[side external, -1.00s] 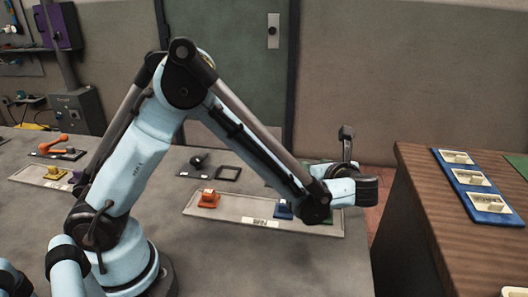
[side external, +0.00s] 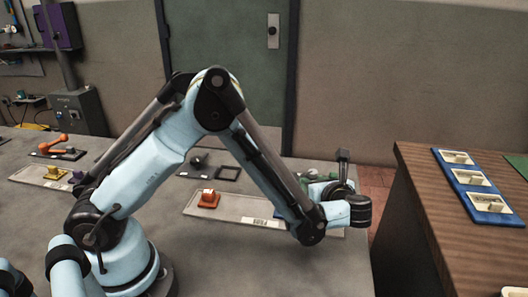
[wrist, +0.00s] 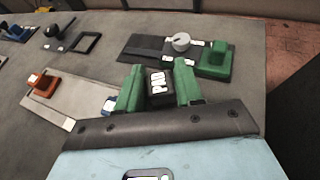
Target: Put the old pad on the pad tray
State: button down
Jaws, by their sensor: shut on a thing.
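The old pad, a black block (wrist: 158,92) with a white PAD label, sits between the green fingers of my gripper (wrist: 157,77) in the wrist view. My gripper is shut on it. The pad tray (side external: 232,220) is the long grey tray with a white label in the side view. It also shows in the wrist view (wrist: 65,92), to the left of and partly behind my gripper. An orange pad (side external: 208,198) stands at its left part. A blue piece (wrist: 109,104) is mostly hidden by a finger. In the side view my arm covers the tray's right part and the held pad cannot be made out.
A dark plate with a grey knob (wrist: 181,42) and a green block (wrist: 215,58) lies beyond my gripper. A black square frame (wrist: 86,43) lies farther left. A wooden bench (side external: 420,200) with a blue tray (side external: 492,217) stands right, across a gap.

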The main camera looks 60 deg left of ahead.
jog(key=shift+f, duration=0.2)
jog(key=c, duration=0.6)
grip_release()
jog(key=shift+r, duration=0.1)
jog(key=shift+r, duration=0.6)
jog(key=v, duration=1.1)
jog(key=s+a+r+n+t+h, duration=0.1)
jog(key=s+a+n+h, duration=0.4)
jog(key=n, duration=0.6)
jog(key=s+a+r+n+t+h, duration=0.1)
jog(key=s+a+n+h, duration=0.3)
jog(key=n, duration=0.7)
jog(key=s+r+h, duration=0.1)
jog(key=s+h, duration=0.1)
jog(key=h, duration=0.1)
jog(key=shift+s+a+r+h, duration=0.25)
jog(key=shift+s+a+h, duration=0.05)
jog(key=shift+a, duration=0.1)
